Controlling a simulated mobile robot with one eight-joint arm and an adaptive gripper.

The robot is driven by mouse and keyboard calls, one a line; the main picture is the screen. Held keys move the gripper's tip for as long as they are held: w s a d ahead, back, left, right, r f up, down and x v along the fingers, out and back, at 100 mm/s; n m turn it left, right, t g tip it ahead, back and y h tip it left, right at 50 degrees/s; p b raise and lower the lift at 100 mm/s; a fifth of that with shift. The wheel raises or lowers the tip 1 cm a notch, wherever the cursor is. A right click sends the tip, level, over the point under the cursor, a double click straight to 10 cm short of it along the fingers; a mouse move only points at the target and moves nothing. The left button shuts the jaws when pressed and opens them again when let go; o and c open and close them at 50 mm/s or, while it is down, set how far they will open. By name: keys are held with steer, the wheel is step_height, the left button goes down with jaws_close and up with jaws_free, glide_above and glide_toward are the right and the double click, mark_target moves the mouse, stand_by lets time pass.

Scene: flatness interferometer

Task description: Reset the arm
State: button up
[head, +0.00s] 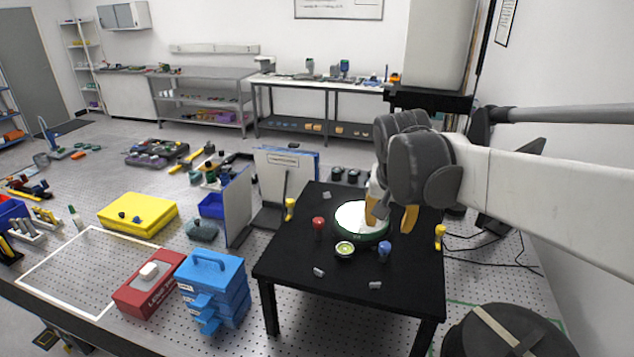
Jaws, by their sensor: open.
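My arm reaches in from the right edge, and its grey wrist hangs over the small black table (300,262). My gripper (391,224) points down with its orange-yellow fingers apart over the right part of a round, shiny disc (352,217) with a dark green rim. No object shows between the fingers. Whether a fingertip touches the disc, I cannot tell. A red knob (318,224), a blue knob (384,250) and a small round yellow-green piece (345,249) stand around the disc.
Yellow posts stand at the table's left (290,208) and right (440,236) sides. Upright panels (238,207) rise to the left. A blue toolbox (215,285), a red box (150,287) and a yellow case (137,214) lie on the perforated surface. A white-outlined area (75,270) is empty.

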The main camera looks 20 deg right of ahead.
steer(key=s+a+f+n+t+y+b, duration=0.1)
steer(key=s+a+f+n+b, duration=0.1)
steer(key=s+a+f+b, duration=0.2)
steer(key=s+a+f+n+t+b, duration=0.1)
steer(key=s+a+f+b, duration=0.3)
steer(key=f+b, duration=0.6)
steer(key=s+a+f+n+t+y+b, duration=0.1)
steer(key=s+a+f+n+b, duration=0.2)
steer(key=f, duration=0.8)
steer(key=s+a+b, duration=0.2)
steer(key=s+b, duration=0.1)
steer(key=b, duration=0.1)
steer(key=shift+f+n+y+b, duration=0.3)
steer(key=shift+f+n, duration=0.05)
steer(key=shift+n, duration=0.05)
